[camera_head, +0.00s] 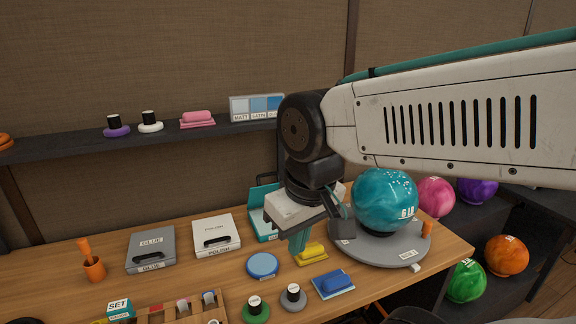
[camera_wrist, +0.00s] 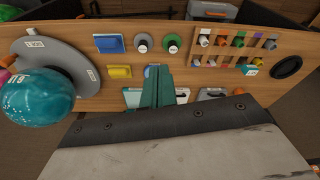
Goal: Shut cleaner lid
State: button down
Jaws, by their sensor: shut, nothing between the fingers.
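A teal case (camera_head: 263,230) stands at the back of the wooden table, beside the white POLISH case. Its teal lid (camera_head: 262,196) appears raised at the back. My arm hides its right part, and no label on it is readable, so I cannot confirm it is the cleaner. My gripper (camera_head: 299,244) points down in front and to the right of this case, above the table near the yellow block. Its teal fingers are shut and empty. They also show in the wrist view (camera_wrist: 158,74), where the gripper hides part of the cases.
A white POLISH case (camera_head: 216,237) and a grey GLUE case (camera_head: 151,250) stand shut to the left. A teal ball (camera_head: 384,199) sits on a round grey stand (camera_head: 362,251) at right. Yellow (camera_head: 311,252) and blue (camera_head: 333,284) blocks and a blue disc (camera_head: 263,265) lie in front.

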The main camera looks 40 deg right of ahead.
jog(key=w+d+f+m+t+h, duration=0.1)
jog(key=w+d+f+t, duration=0.2)
jog(key=w, duration=0.7)
jog(key=w+d+m+t, duration=0.1)
jog(key=w+d+t, duration=0.25)
jog(key=w, duration=0.55)
jog(key=t+h, duration=0.3)
jog(key=t, duration=0.4)
send_over(268, 186)
jog(key=w+d, duration=0.1)
jog(key=w, duration=0.1)
notch_tip(268, 186, down, 3)
jog(key=shift+d+f+m, duration=0.1)
jog(key=shift+f+m, duration=0.05)
jog(key=shift+m, duration=0.25)
jog(key=f, duration=0.1)
jog(key=s+f, duration=0.1)
jog(key=shift+f, duration=0.4)
jog(key=shift+s+f, duration=0.15)
jog(key=shift+f, duration=0.3)
jog(key=shift+a+t, duration=0.25)
